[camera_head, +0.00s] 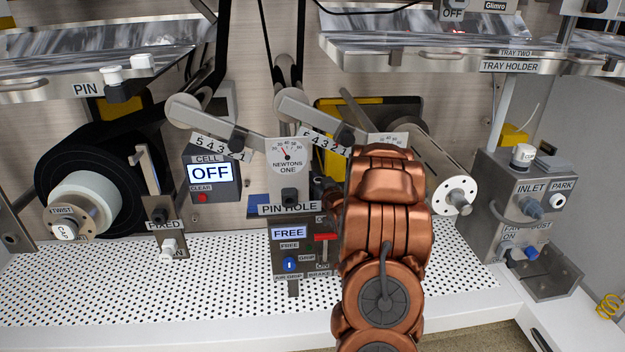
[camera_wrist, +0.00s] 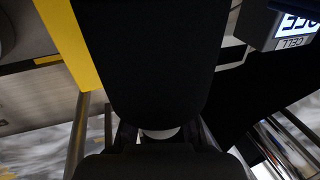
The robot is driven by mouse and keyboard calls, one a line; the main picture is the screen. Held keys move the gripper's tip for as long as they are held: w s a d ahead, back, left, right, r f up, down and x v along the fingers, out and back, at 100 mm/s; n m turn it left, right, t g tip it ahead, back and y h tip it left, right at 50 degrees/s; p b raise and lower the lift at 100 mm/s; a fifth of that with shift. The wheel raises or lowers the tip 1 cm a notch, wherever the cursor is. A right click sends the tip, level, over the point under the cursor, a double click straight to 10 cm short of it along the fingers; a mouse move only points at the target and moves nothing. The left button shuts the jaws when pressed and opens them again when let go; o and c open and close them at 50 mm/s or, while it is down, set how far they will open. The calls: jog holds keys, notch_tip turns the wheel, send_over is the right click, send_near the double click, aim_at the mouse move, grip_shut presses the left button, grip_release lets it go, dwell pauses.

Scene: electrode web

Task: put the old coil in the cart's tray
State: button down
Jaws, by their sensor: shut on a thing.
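My gripper (camera_wrist: 158,138) is mostly hidden behind my copper arm in the head view. In the wrist view its fingers are shut at the lower middle. A large black rounded thing (camera_wrist: 145,60), seemingly the old coil, fills the view just beyond them, with a small white part (camera_wrist: 160,133) at its end between the fingers. Its full shape cannot be told. In the head view a black roll with a white core (camera_head: 85,200) sits on the left spindle, with a cap at its front. The cart's tray cannot be made out.
My arm stands before the pin-hole box (camera_head: 290,240) and a bare metal drum (camera_head: 430,170). The cell box (camera_head: 210,172) reads OFF. A tray holder (camera_head: 510,67) overhangs at upper right, a steel shelf at upper left. The perforated white deck (camera_head: 110,285) is clear at front left.

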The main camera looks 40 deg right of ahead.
jog(key=shift+f, duration=0.2)
jog(key=c, duration=1.1)
grip_release()
